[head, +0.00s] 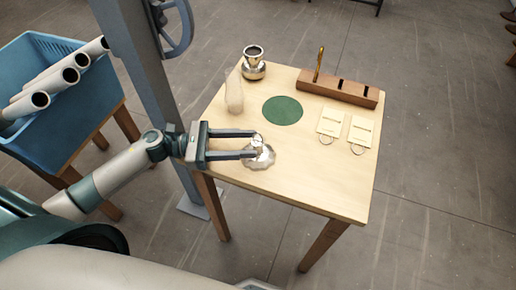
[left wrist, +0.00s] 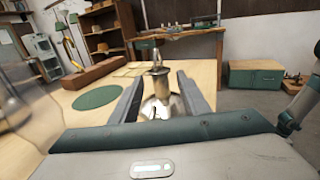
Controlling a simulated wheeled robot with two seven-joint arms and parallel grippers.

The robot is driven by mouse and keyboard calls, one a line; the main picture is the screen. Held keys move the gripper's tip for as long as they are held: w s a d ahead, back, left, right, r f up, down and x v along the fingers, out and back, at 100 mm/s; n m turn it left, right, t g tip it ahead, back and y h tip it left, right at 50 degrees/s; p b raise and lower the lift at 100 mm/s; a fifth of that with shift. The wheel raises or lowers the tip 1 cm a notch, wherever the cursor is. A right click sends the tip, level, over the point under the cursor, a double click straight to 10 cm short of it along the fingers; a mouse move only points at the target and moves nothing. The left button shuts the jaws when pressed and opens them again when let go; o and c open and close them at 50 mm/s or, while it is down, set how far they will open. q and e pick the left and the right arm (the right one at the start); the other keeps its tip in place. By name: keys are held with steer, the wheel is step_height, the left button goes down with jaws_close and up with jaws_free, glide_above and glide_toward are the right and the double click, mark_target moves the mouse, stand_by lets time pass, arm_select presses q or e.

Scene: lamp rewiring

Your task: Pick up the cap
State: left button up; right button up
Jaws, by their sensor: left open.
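The cap is a shiny silver piece with a wavy, flared rim (head: 262,160) and a narrow upright top. It stands on the near left part of the wooden table (head: 320,192). My left gripper (head: 256,144) is open, with its two fingers reaching over the table on either side of the cap's upper part. In the left wrist view the cap (left wrist: 158,84) stands upright between the two fingers (left wrist: 158,88). I cannot tell whether either finger touches it. The lower part of the cap is partly hidden by the gripper. My right gripper is not in view.
A silver vase (head: 253,66), a pale translucent piece (head: 234,94), a green disc (head: 283,110), a brown slotted block (head: 338,88) and two pale cards (head: 331,122) are on the table. A blue bin (head: 95,88) holding tubes stands left. The near right tabletop is clear.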

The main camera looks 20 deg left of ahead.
mark_target(272, 154)
arm_select(q)
steer(key=shift+w+d+f+p, duration=0.1)
steer(key=shift+d+f+p, duration=0.25)
steer(key=shift+d+f, duration=0.1)
steer(key=shift+w+d+f, duration=0.1)
steer(key=shift+d+f, duration=0.05)
steer(key=shift+d, duration=0.05)
steer(key=shift+w+d+r+p, duration=0.2)
steer(key=shift+d+p, duration=0.2)
steer(key=shift+d, duration=0.05)
steer(key=p+x, duration=0.2)
steer(key=x, duration=0.2)
steer(key=shift+d, duration=0.25)
steer(key=shift+w+d+f, duration=0.15)
steer(key=shift+w+d, duration=0.05)
steer(key=shift+d, duration=0.15)
